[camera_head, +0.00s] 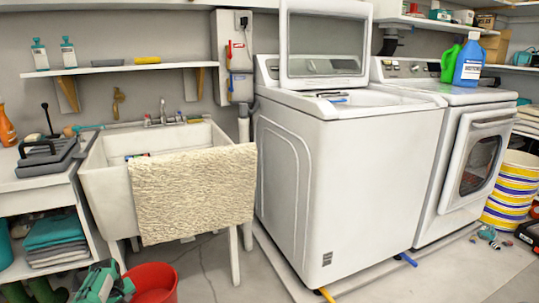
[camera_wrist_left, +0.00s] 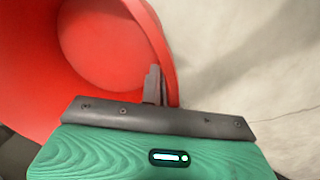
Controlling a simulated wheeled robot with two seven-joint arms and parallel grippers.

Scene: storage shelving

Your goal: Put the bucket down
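The red bucket (camera_head: 153,281) is at the bottom left of the head view, low in front of the sink. Its lower part is cut off, so I cannot tell whether it touches the floor. My left gripper (camera_head: 124,287), teal and grey, is at the bucket's left side. In the left wrist view the bucket (camera_wrist_left: 65,55) fills the upper left, tilted in the picture with its inside showing. The left gripper's fingers (camera_wrist_left: 155,86) are close together at the bucket's wall near the rim and appear shut on it. My right gripper is in neither view.
A white sink (camera_head: 105,185) with a beige mat (camera_head: 192,190) over its front stands behind the bucket. A white washer (camera_head: 350,185) stands to the right. Shelving with folded towels (camera_head: 55,238) is at the left. Bare concrete floor (camera_head: 205,275) lies right of the bucket.

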